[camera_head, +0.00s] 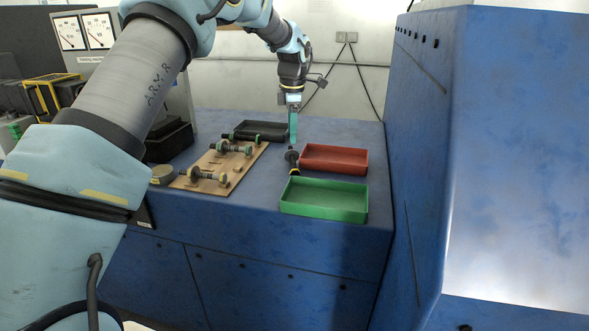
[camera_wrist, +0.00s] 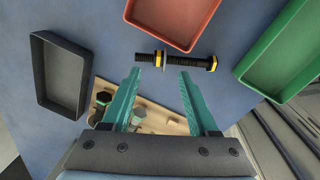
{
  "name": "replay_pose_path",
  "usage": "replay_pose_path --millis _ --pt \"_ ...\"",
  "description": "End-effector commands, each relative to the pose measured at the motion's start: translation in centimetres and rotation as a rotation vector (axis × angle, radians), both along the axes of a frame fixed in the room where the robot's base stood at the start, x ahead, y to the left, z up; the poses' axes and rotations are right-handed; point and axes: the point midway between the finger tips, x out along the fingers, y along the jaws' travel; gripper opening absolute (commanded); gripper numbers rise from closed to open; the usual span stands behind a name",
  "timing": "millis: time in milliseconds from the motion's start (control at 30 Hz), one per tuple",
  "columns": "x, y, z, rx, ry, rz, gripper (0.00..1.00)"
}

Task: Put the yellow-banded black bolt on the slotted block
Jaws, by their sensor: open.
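The yellow-banded black bolt (camera_head: 291,158) lies on the blue bench just left of the red tray. In the wrist view the bolt (camera_wrist: 187,61) lies crosswise, with yellow bands near its nut and its hex head. My gripper (camera_head: 293,138) is open and empty, pointing down close to the bolt. In the wrist view its teal fingertips (camera_wrist: 159,72) are spread, just short of the bolt. The wooden slotted block (camera_head: 203,164) lies left of the bolt, bearing other bolts with green and yellow bands; its end shows between the fingers (camera_wrist: 165,115).
A red tray (camera_head: 334,171) and a green tray (camera_head: 325,212) stand to the right, a black tray (camera_head: 261,138) at the back. A tall blue cabinet (camera_head: 480,150) bounds the bench at right.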

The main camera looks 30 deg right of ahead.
Motion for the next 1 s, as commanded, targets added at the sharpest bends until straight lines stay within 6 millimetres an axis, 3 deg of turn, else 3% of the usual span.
replay_pose_path --millis 400,667,1000 --pt "0.6 -0.2 -4.8 0.000 0.000 -0.001 0.60" --pt "0.6 -0.2 -5.1 0.000 -0.001 -0.001 0.60" --pt "0.6 -0.2 -5.1 0.000 -0.001 -0.001 0.22"
